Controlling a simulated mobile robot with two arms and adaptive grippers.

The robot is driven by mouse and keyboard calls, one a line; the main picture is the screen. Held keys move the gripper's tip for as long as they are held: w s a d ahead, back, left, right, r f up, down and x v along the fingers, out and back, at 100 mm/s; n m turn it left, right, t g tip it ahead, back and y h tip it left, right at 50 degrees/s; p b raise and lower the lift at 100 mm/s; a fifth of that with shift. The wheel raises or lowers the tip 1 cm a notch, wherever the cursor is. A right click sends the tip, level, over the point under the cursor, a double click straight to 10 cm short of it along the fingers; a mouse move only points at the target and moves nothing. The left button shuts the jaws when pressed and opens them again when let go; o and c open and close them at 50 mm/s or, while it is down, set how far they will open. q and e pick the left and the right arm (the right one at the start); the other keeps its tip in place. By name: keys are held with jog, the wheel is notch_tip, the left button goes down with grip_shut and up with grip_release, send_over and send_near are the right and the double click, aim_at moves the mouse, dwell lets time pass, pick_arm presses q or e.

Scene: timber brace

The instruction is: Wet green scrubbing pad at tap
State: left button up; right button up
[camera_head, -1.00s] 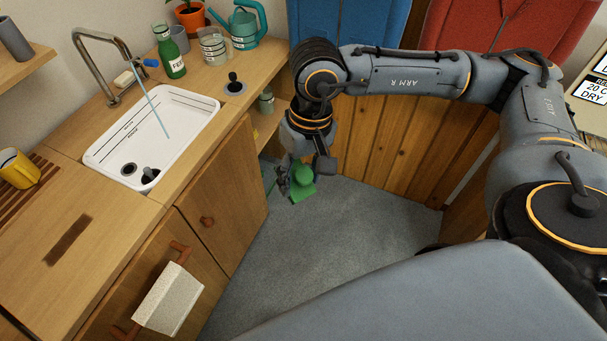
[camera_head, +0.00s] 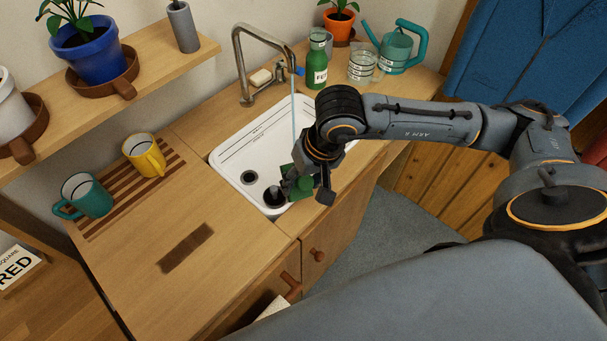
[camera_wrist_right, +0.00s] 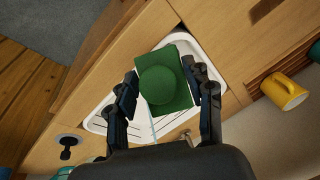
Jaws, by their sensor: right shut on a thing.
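The green scrubbing pad (camera_head: 300,187) has a rounded knob on top and is held in my right gripper (camera_head: 306,186), over the front right edge of the sink. In the right wrist view the pad (camera_wrist_right: 163,84) sits between both fingers of the right gripper (camera_wrist_right: 165,96), with the white basin beneath it. The tap (camera_head: 243,55) stands behind the sink (camera_head: 230,158), and a thin stream of water (camera_head: 294,105) falls from it. My left gripper is not in view.
A green bottle (camera_head: 318,66), glass jar (camera_head: 361,65) and teal watering can (camera_head: 396,50) stand behind the sink on the right. The front left counter (camera_head: 140,285) is mostly clear.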

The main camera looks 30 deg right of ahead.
jog(key=shift+w+d+f+m, duration=0.15)
jog(key=shift+w+f+m, duration=0.1)
jog(key=shift+f+m, duration=0.1)
jog(key=w+d+m+t+h+p, duration=0.1)
jog(key=w+d+m, duration=0.1)
jog(key=d, duration=0.3)
jog(key=shift+w+d+r+t, duration=0.2)
jog(key=shift+w+t, duration=0.2)
jog(key=shift+w, duration=0.5)
jog(key=shift+m, duration=0.35)
jog(key=shift+w+d+f, duration=0.1)
jog(key=shift+w+f, duration=0.05)
jog(key=shift+w, duration=0.55)
jog(key=shift+w+d+f, duration=0.15)
jog(key=shift+w, duration=0.55)
jog(key=shift+w+d+f, duration=0.1)
jog(key=shift+w+f, duration=0.05)
jog(key=shift+w, duration=0.55)
jog(key=shift+w+d+f+b, duration=0.3)
jog(key=shift+w+b, duration=0.25)
jog(key=shift+w, duration=1.05)
jog(key=shift+w+d+f+b, duration=0.3)
jog(key=shift+w+b, duration=0.25)
jog(key=shift+w, duration=1.05)
jog(key=shift+w+d+f+b, duration=0.2)
jog(key=shift+w+f+b, duration=0.3)
jog(key=shift+w, duration=1.1)
jog(key=shift+s+r, duration=0.15)
